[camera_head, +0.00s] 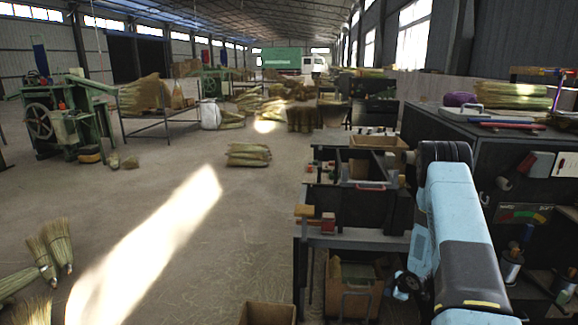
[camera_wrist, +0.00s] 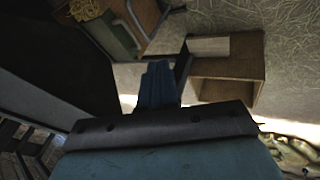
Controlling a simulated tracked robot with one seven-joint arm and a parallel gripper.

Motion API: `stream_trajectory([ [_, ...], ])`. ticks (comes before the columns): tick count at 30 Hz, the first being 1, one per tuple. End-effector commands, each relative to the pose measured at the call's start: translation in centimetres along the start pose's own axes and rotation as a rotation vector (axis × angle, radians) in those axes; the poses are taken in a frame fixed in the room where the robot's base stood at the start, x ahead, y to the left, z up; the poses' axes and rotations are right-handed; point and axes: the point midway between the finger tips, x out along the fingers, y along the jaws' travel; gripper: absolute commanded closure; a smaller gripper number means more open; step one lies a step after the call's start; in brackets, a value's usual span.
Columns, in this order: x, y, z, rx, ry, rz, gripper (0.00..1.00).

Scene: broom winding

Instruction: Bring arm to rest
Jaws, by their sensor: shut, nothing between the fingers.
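My arm (camera_head: 455,235), light blue with black joints, reaches forward beside the dark workbench in the head view and bends down at its far end. My gripper (camera_wrist: 158,66) shows in the wrist view as blue fingers pressed together, with nothing between them. It points down towards the floor, close to an open cardboard box (camera_wrist: 228,75) in that picture. I cannot tell its height above the floor. In the head view the fingers cannot be made out clearly.
A dark cabinet (camera_head: 525,165) with tools and spools stands close on the right. A workbench (camera_head: 355,205) with trays is left of my arm. Cardboard boxes (camera_head: 267,313) sit low near it.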

Motion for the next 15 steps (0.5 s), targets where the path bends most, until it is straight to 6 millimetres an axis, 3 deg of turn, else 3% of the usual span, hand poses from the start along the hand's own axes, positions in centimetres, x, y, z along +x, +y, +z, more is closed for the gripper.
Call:
stream_trajectory([
  [6,-5.8,5.3,-2.5,0.068,-0.075,0.060,1.00],
  [15,-15.2,10.5,-6.3,0.197,-0.169,0.138,1.00],
])
